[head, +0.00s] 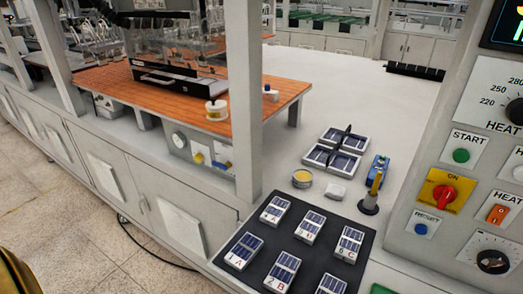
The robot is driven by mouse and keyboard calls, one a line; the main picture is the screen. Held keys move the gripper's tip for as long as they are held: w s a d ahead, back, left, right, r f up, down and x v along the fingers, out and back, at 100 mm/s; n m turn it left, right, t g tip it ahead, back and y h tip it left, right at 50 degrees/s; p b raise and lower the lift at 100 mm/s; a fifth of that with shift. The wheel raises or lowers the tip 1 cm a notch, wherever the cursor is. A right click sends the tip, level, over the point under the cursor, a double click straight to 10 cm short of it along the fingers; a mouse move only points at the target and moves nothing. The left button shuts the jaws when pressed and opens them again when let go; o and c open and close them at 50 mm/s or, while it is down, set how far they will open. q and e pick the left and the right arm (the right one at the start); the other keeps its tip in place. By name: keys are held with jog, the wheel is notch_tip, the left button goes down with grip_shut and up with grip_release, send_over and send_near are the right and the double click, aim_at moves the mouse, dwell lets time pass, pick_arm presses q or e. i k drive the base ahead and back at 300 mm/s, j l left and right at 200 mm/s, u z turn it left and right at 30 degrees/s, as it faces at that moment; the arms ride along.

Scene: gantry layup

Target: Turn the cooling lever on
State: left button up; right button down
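No part is clearly labelled as cooling. Below the orange work plate (180,88), the bench front carries a round white gauge (179,140), a small yellow handle (198,158) and a small blue handle (222,165). These handles are small, and I cannot tell which is the cooling lever or how it is set. Neither of my grippers shows in the head view. A dark and yellow shape at the bottom left corner is cut off by the frame.
A dark mat (252,276) holds several lettered solar cell blocks. Beyond it are more cells (335,148), a yellow-topped tin (302,179) and a blue tool (378,168). A panel (408,245) with a red rotary switch (444,193) stands right. A post (243,100) rises in front.

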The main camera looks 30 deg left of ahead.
aim_at(228, 165)
jog(key=u, duration=1.3)
